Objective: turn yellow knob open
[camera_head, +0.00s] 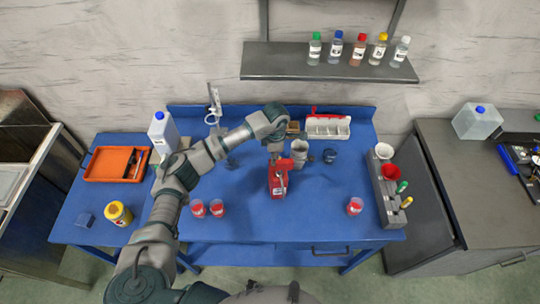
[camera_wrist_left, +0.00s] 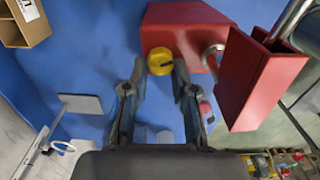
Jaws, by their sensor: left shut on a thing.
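The yellow knob (camera_wrist_left: 160,60) sits on the side of a red device (camera_wrist_left: 180,28) in the left wrist view. A dark mark shows on its face. My left gripper (camera_wrist_left: 159,68) has a fingertip on each side of the knob and is shut on it. In the head view the red device (camera_head: 276,182) stands upright near the middle of the blue table, and the left gripper (camera_head: 276,147) reaches down just behind it. The knob cannot be made out there. My right gripper is in neither view.
A grey cylinder (camera_head: 299,153) and a dark blue jar (camera_head: 329,156) stand close behind the red device. Red-filled cups (camera_head: 217,208) stand at the front left, and a rack with funnels (camera_head: 388,192) at the right.

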